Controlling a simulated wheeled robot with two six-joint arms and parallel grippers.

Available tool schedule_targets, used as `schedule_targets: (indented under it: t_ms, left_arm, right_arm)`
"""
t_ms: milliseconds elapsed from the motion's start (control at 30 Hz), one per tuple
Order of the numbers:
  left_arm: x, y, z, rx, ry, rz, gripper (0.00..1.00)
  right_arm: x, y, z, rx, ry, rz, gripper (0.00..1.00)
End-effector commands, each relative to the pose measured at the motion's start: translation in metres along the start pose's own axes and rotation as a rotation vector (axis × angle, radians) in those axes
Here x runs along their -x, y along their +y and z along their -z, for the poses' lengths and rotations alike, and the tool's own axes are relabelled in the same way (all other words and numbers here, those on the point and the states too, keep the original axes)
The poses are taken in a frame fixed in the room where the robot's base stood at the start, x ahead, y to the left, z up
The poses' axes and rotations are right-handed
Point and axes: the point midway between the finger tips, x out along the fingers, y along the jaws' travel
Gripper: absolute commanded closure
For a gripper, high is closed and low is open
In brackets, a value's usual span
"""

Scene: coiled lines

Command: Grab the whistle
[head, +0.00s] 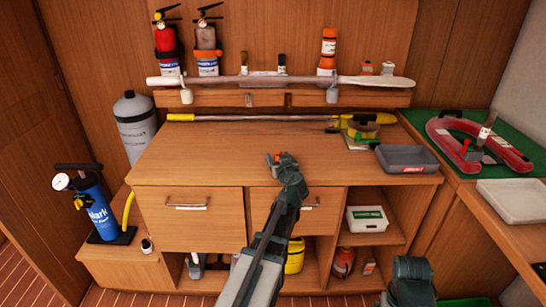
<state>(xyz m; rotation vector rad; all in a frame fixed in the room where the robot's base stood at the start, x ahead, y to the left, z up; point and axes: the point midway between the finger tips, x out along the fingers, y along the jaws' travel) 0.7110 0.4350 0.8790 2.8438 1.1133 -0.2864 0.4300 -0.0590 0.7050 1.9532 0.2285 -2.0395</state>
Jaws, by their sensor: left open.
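A small orange-red object (275,157), which may be the whistle, lies on the wooden cabinet top, just beyond the fingers of my left gripper. It is too small to make out clearly. My left gripper (283,163) is open, low over the front middle of the cabinet top. Its fingers partly hide the space around the small object, so I cannot tell whether they touch it. My right gripper is not in view; only a dark part of my right arm shows at the lower right.
A grey tray (407,158) sits on the right of the top. A yellow-ended pole (255,118) lies along the back, below a rail with fire extinguishers (166,40). A blue pump (96,208) stands left. The left half of the top (200,155) is clear.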

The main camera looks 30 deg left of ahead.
Motion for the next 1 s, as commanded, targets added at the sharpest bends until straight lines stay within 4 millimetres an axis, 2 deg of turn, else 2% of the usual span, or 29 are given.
schedule_targets:
  t_ms: [133, 500, 1000]
  left_arm:
    - [0.0009, -0.0004, 0.0002, 0.000, 0.000, 0.000, 0.31]
    - [0.0009, -0.0005, 0.0002, 0.000, 0.000, 0.000, 0.98]
    - [0.0018, -0.0006, 0.0043, 0.000, 0.000, 0.000, 1.00]
  right_arm:
    - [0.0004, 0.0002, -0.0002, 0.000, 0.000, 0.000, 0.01]
    - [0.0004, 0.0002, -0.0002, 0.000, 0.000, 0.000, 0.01]
    - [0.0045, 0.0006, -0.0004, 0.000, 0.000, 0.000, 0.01]
